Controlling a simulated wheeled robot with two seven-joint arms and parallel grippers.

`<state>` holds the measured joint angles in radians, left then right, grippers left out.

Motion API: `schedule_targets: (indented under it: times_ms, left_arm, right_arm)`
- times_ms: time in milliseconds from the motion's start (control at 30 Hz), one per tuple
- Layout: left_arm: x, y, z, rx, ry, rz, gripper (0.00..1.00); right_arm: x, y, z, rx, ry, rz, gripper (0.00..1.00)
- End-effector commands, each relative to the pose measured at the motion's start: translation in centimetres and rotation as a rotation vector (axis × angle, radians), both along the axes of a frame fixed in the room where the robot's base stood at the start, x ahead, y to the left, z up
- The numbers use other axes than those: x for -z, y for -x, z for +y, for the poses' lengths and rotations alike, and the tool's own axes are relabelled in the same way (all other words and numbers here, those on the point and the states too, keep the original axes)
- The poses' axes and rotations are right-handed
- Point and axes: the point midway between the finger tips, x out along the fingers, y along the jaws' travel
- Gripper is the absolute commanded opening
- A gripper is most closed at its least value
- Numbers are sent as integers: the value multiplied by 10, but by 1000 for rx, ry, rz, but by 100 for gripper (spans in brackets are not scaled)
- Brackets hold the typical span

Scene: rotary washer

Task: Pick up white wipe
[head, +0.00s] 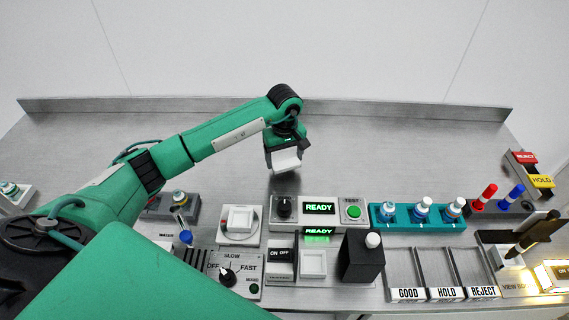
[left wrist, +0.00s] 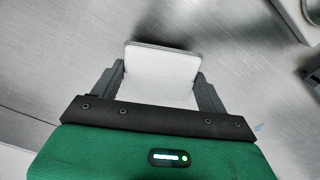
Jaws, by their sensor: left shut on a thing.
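My left gripper (head: 285,165) comes in from the left and hangs over the bare back middle of the metal bench. In the left wrist view my left gripper (left wrist: 160,85) has its two grey fingers on either side of a white wipe (left wrist: 160,70), a flat white block with a thin grey edge. The wipe (head: 286,161) also shows at the gripper's lower end in the head view, held above the bench. My right gripper is in neither view.
A teal rack (head: 418,226) with capped vials stands right. GOOD, HOLD and REJECT bins (head: 447,293) are at front right. The back of the bench is clear.

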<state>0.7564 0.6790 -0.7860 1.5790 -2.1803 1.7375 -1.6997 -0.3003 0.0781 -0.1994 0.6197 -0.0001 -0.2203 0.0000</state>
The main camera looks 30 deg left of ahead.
Motion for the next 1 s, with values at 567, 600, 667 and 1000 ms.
schedule_targets:
  times_ms: [567,600,667,1000]
  left_arm:
    - [-144,-1,0,1,-1,-3,51]
    - [-150,-1,0,0,-1,-3,51]
    - [-157,-1,0,0,-1,-2,51]
    - [-170,0,0,0,-1,1,51]
  right_arm:
    - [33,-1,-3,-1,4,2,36]
    - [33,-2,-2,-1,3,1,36]
    - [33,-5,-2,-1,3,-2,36]
    - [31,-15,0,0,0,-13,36]
